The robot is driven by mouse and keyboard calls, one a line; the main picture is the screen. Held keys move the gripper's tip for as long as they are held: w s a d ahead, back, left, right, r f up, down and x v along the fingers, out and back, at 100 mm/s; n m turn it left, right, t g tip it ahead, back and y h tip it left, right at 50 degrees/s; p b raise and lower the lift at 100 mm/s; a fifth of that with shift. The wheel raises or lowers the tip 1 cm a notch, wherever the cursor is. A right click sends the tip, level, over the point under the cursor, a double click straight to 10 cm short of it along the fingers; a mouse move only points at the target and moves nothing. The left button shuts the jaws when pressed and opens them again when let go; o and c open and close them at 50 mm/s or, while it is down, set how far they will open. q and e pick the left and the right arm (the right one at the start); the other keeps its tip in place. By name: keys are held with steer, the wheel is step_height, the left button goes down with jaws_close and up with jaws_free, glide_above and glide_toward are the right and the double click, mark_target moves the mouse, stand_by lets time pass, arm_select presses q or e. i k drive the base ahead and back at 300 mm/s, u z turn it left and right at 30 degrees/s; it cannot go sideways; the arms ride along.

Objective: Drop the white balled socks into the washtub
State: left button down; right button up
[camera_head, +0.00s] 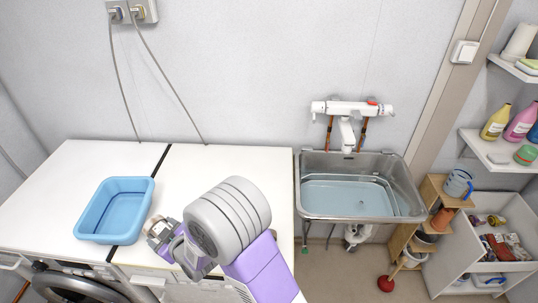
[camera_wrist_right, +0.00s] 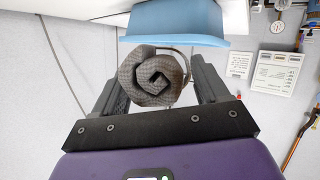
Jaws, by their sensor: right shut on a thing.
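My right gripper (camera_head: 163,234) is shut on a rolled ball of socks (camera_head: 154,226), seen just right of the blue plastic tub (camera_head: 84,226) in the head view. In the right wrist view the balled socks (camera_wrist_right: 140,72) show as a spiral roll between the two fingers of the right gripper (camera_wrist_right: 158,76). They look grey-brown and textured rather than white. The blue tub (camera_wrist_right: 180,20) shows behind them, apart from the roll. It stands on the white worktop, and its visible inside looks empty. My left gripper is not in view.
A steel sink basin (camera_head: 311,213) holding water stands to the right under a wall tap (camera_head: 346,125). The white worktop (camera_head: 190,170) is clear behind my arm. Wooden steps (camera_head: 432,190), a white cabinet and shelves with bottles stand at far right. Two cables hang down the wall.

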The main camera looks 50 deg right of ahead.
mark_target(345, 204)
steer(key=u, duration=1.55)
steer(key=k, duration=2.15)
steer(key=z, duration=2.7)
steer(key=i, duration=1)
steer(key=z, duration=0.05)
